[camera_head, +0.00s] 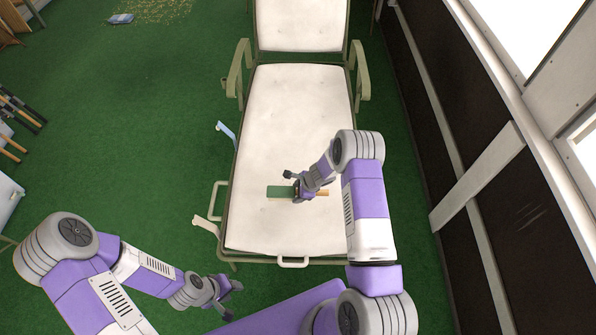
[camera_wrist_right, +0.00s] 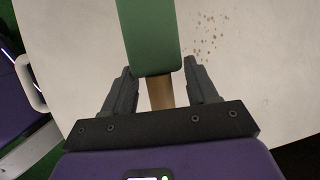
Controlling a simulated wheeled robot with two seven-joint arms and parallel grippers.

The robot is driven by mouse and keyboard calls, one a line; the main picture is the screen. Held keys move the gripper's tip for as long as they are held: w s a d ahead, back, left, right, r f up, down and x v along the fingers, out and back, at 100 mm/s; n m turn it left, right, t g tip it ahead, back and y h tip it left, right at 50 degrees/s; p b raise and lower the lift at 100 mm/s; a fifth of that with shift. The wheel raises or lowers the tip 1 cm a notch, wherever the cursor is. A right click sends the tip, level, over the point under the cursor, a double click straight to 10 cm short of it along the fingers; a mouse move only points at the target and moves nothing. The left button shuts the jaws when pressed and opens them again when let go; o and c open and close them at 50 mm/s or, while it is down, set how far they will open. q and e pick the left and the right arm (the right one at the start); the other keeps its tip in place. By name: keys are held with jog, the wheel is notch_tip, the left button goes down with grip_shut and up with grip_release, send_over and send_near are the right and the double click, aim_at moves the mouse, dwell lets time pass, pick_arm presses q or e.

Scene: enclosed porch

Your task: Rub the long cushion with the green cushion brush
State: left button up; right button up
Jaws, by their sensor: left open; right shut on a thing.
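The long cushion (camera_head: 297,110) is white and lies on a lounge chair in the middle of the head view. The green cushion brush (camera_head: 281,192) is over the lower part of the cushion, its green head to the left and its wooden handle to the right. My right gripper (camera_head: 297,190) is shut on the brush; in the right wrist view the handle (camera_wrist_right: 160,92) stands between its fingers, below the green head (camera_wrist_right: 148,38). I cannot tell whether the brush touches the cushion. Small brown crumbs (camera_wrist_right: 202,36) lie on the cushion beside the brush. My left gripper (camera_head: 228,290) is open and empty, left of the chair.
The lounge chair has a green metal frame with armrests (camera_head: 238,68) and a front handle (camera_head: 292,262). A dark wall with windows runs along the right. Long-handled tools (camera_head: 18,115) stand at the left edge. Green floor left of the chair is mostly clear.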

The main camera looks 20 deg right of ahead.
jog(key=shift+r+p, duration=1.4)
jog(key=shift+r, duration=0.8)
